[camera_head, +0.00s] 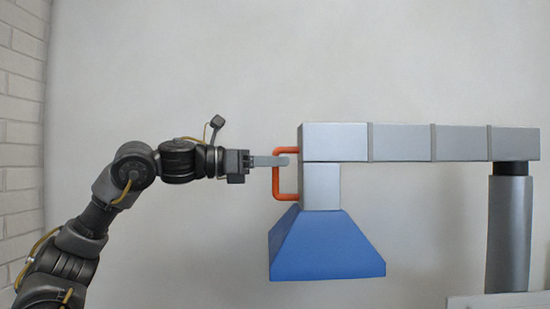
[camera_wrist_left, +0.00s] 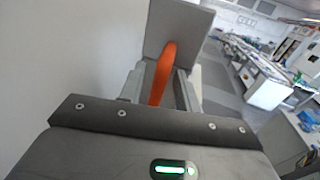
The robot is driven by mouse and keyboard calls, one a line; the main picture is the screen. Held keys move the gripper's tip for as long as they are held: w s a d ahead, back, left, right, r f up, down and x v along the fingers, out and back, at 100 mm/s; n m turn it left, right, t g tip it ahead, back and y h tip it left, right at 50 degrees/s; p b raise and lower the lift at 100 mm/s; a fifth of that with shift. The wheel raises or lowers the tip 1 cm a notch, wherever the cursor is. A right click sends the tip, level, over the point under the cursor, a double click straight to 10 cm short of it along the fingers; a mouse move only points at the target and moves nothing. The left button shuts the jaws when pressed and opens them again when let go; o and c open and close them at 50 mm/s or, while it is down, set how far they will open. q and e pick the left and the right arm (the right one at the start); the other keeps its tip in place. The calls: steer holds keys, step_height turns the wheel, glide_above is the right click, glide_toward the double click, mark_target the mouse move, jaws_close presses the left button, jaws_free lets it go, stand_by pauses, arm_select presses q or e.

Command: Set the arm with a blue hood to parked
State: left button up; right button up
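The arm (camera_head: 400,143) is a row of grey box segments running level from a grey post to the left. A blue hood (camera_head: 325,248) hangs under its left end on a short grey neck. An orange handle (camera_head: 279,182) stands upright on the left side of that end. My left gripper (camera_head: 283,160) is at the handle's upper part, level, reaching in from the left. In the left wrist view the orange handle (camera_wrist_left: 164,72) sits between my two fingers, which look closed on it. My right gripper is not in view.
The grey post (camera_head: 509,230) holds the arm at the right. A pale wall (camera_head: 200,70) is behind, with white brick (camera_head: 20,130) at the left. The left wrist view shows a room with long benches (camera_wrist_left: 260,75) off to the right.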

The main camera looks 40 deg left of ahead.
arm_select(q)
steer(key=shift+w+d, duration=0.2)
steer(key=shift+w, duration=0.1)
steer(key=shift+c, duration=0.4)
jaws_close()
